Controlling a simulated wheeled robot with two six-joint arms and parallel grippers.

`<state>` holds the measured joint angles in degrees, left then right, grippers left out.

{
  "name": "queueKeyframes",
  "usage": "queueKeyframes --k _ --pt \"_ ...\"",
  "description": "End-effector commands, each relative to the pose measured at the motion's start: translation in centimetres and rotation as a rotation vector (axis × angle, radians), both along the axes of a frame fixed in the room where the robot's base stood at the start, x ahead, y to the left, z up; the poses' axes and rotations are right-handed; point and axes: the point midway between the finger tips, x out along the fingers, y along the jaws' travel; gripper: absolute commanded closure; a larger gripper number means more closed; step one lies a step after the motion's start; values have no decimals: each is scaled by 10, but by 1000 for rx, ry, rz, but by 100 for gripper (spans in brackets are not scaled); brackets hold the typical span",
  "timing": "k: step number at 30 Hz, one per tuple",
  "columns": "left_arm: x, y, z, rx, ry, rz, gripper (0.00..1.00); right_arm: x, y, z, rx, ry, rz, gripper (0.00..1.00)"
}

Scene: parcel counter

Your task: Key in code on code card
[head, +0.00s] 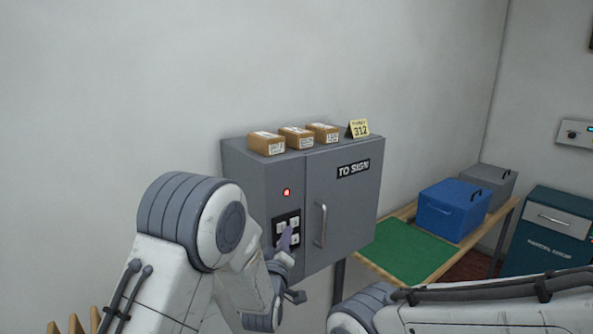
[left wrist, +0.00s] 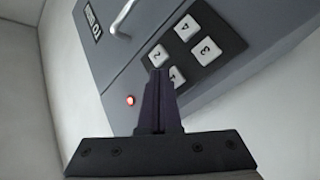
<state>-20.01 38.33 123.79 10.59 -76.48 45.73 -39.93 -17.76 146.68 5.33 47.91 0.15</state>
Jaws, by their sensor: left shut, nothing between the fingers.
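The yellow code card (head: 358,129) stands on top of the grey cabinet (head: 343,205) and reads 312. The black keypad (head: 279,232) is on the cabinet's front, below a lit red lamp (head: 287,192). In the left wrist view the keypad (left wrist: 224,38) shows white keys, turned sideways: 2 (left wrist: 158,55), 3 (left wrist: 207,51), 1 (left wrist: 186,28) and a partly hidden one that looks like 4 (left wrist: 178,77). My left gripper (head: 286,236) is shut and empty, its tips (left wrist: 159,74) in front of the keypad near the 2 key; contact cannot be told. My right gripper is out of view.
Several brown parcels (head: 297,137) sit on the cabinet. Its door has a vertical handle (head: 321,225) and a TO SIGN label (head: 353,169). At right, a wooden table holds a green mat (head: 405,250), a blue box (head: 452,209) and a grey box (head: 487,184).

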Motion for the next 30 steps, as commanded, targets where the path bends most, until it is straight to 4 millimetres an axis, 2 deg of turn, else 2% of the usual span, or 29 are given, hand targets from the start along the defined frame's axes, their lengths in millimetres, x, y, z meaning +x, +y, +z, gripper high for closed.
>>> queueKeyframes --k 30 --pt "8 6 0 0 -1 1 100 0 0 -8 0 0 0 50"
